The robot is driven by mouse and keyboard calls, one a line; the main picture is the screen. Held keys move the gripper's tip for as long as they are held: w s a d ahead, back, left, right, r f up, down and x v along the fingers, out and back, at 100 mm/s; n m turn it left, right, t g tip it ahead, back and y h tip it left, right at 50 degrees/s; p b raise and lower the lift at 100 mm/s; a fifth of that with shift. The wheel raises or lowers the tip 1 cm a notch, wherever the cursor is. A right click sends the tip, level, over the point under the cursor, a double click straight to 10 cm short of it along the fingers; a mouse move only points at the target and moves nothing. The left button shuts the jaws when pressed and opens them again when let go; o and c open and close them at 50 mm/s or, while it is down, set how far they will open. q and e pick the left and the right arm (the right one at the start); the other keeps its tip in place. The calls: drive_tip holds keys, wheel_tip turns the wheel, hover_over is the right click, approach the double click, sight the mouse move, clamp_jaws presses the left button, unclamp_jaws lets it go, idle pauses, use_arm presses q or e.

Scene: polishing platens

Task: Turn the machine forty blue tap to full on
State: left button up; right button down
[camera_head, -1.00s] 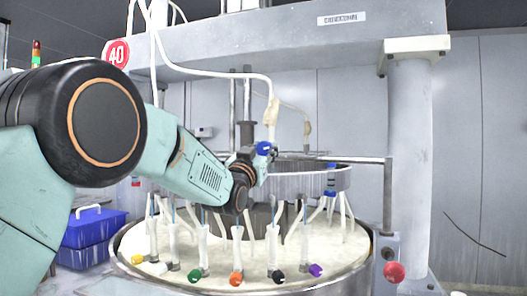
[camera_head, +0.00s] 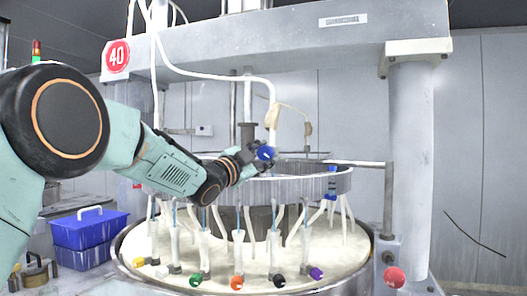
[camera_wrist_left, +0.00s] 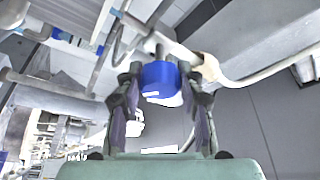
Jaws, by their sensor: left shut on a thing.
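The machine carries a red round 40 sign (camera_head: 116,57). Its blue tap (camera_head: 266,153) is at the lower end of the white hose, above the ring. My left gripper (camera_head: 257,154) reaches it from the left and is shut on it. In the left wrist view the blue tap (camera_wrist_left: 159,77) sits between the two dark fingers of the left gripper (camera_wrist_left: 160,92). The fingers hide part of the tap's sides, and how far it is turned cannot be read. My right gripper is not in view.
Below is a round platen (camera_head: 330,243) with several coloured taps along its front rim. A metal ring (camera_head: 300,187) stands over it. A thick grey column (camera_head: 412,160) is at right. A blue box (camera_head: 88,238) stands at left. A red button (camera_head: 394,277) is front right.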

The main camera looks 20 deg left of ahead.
use_arm(q)
drive_tip(key=m+p, duration=0.1)
drive_tip(key=m, duration=0.1)
drive_tip(key=m+g+p, duration=0.1)
drive_tip(key=m, duration=0.1)
drive_tip(key=r+m+g+p, duration=0.1)
drive_tip(key=m, duration=0.1)
drive_tip(key=shift+h, duration=0.3)
drive_tip(key=m+g+p, duration=0.1)
drive_tip(key=m+p, duration=0.1)
drive_tip(key=m, duration=0.1)
drive_tip(key=shift+f+m+g+y+p, duration=0.15)
drive_tip(key=shift+m+g+y+p, duration=0.3)
drive_tip(key=shift+m+p, duration=0.4)
drive_tip(key=shift+m, duration=0.25)
drive_tip(key=shift+f, duration=0.1)
drive_tip(key=o, duration=1.2)
drive_tip(key=shift+d, duration=0.15)
drive_tip(key=shift+f, duration=0.1)
